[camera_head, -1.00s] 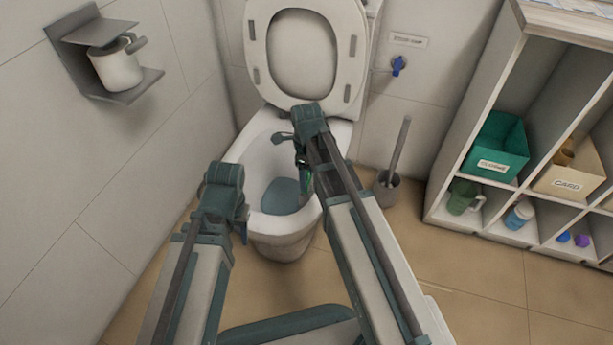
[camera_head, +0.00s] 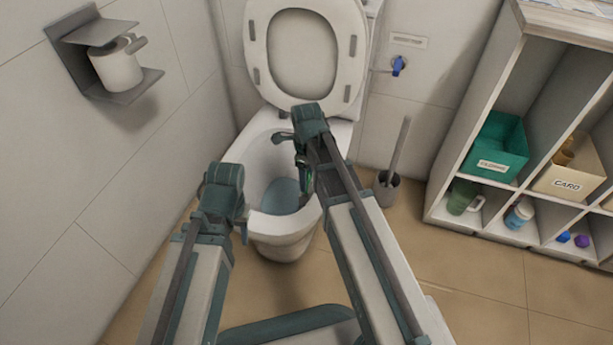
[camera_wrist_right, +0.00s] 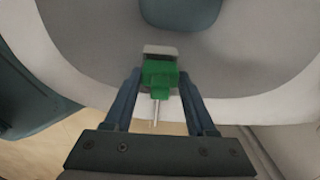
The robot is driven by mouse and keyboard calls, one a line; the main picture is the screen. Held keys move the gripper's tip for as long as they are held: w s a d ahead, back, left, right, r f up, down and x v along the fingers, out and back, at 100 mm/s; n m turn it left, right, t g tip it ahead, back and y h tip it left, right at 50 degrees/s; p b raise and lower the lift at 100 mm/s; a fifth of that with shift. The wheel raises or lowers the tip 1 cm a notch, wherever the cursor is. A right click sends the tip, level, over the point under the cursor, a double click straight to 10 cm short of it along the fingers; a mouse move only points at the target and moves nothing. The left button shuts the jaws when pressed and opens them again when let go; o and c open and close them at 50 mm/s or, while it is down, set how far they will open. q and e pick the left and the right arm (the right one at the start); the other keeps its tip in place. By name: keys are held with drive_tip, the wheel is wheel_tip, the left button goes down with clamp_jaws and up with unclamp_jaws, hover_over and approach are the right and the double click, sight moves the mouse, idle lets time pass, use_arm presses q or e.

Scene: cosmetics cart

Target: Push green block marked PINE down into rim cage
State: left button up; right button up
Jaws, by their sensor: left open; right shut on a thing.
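The green block (camera_wrist_right: 158,76) shows in the right wrist view between the two fingers of my right gripper (camera_wrist_right: 159,88), which is shut on it. A pale grey flat piece (camera_wrist_right: 160,51) sits at the block's far end, and a thin metal prong sticks out at its near end. I cannot tell whether the grey piece is part of the rim cage. No PINE marking is readable. In the head view my right gripper (camera_head: 303,165) is over the toilet bowl's right side, its arm hiding much of it. My left gripper (camera_head: 243,228) is open and empty by the bowl's front left.
The toilet bowl (camera_head: 262,160) has its lid and seat raised (camera_head: 303,50). A toilet brush in its holder (camera_head: 387,188) stands right of it. A shelf unit (camera_head: 470,130) with bins is at right, a paper roll holder (camera_head: 120,85) on the left wall.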

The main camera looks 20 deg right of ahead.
drive_tip(key=shift+f+b, duration=1.8)
drive_tip(key=shift+f, duration=0.05)
drive_tip(key=o, duration=1.4)
drive_tip(key=shift+r, duration=0.1)
wheel_tip(320, 180, up, 14)
drive_tip(key=p, duration=1.4)
